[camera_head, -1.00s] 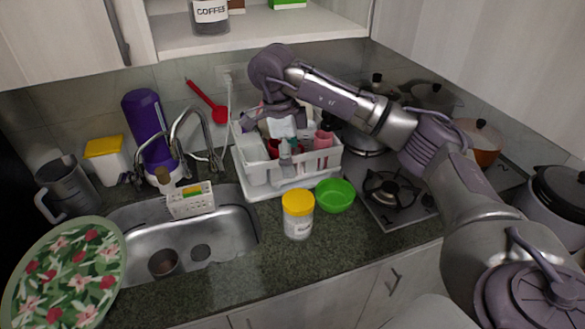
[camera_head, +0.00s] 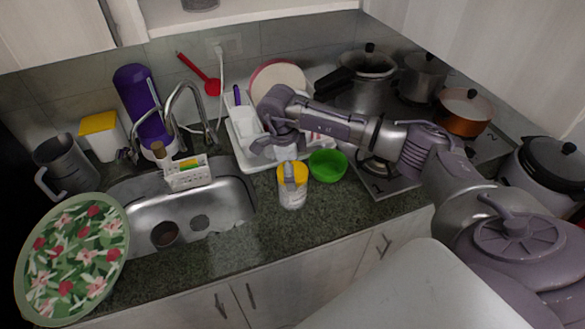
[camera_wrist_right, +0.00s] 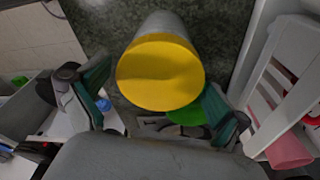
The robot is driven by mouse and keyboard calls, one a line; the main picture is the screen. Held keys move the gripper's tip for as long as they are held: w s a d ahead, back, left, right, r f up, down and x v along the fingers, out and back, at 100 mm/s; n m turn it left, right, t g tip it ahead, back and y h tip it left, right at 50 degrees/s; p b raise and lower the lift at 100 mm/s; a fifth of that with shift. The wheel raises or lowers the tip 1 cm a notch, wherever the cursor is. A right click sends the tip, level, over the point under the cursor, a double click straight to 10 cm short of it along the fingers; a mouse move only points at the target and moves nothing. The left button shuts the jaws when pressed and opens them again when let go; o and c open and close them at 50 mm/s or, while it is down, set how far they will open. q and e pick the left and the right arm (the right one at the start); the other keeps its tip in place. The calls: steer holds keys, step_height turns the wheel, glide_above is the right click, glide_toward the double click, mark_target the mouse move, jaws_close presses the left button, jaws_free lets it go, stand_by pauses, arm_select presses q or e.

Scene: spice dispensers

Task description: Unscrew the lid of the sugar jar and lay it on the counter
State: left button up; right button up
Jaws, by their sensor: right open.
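The sugar jar (camera_head: 292,199) is a clear jar with pale contents and a yellow lid (camera_head: 300,170). It stands upright on the counter in front of the dish rack, and its lid is on it. My right gripper (camera_head: 288,174) is over the jar and partly hides the lid in the head view. In the right wrist view the lid (camera_wrist_right: 160,75) shows between and just beyond the fingertips of my open right gripper (camera_wrist_right: 153,92). I cannot tell whether a finger touches it. My left gripper is not in view.
A green bowl (camera_head: 328,165) stands close to the jar's right. A white dish rack (camera_head: 246,155) is behind it, and the stove (camera_head: 385,186) is to the right. The sink (camera_head: 190,218) is to the left. The counter (camera_head: 262,237) in front of the jar is clear.

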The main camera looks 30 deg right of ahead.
steer(key=c, duration=1)
steer(key=shift+f+n+b, duration=0.1)
steer(key=shift+n+b, duration=0.55)
steer(key=shift+n, duration=0.15)
steer(key=n+t+b, duration=0.1)
steer(key=n+b, duration=0.2)
steer(key=n, duration=0.2)
steer(key=shift+n, duration=0.3)
steer(key=shift+n+b, duration=0.35)
steer(key=shift+n, duration=0.65)
